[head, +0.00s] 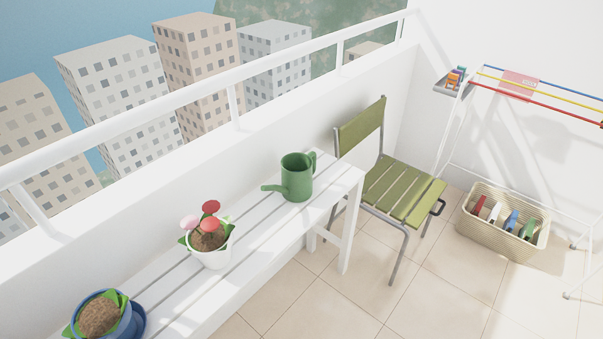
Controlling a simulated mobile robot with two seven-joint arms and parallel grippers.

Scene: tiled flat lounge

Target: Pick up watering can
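A green watering can (297,178) stands upright near the far right end of a white slatted bench (254,243). Its spout points left, and its handle is at the back right. The top is open. Neither of my grippers shows in the head view, so nothing of mine is seen touching the can.
A white pot with red and pink flowers (211,254) and a blue pot on a saucer (138,318) stand on the bench. A green slatted chair (401,190) stands beyond its right end. A wicker basket (484,242) and drying rack (538,102) are right. Tiled floor (400,300) is clear.

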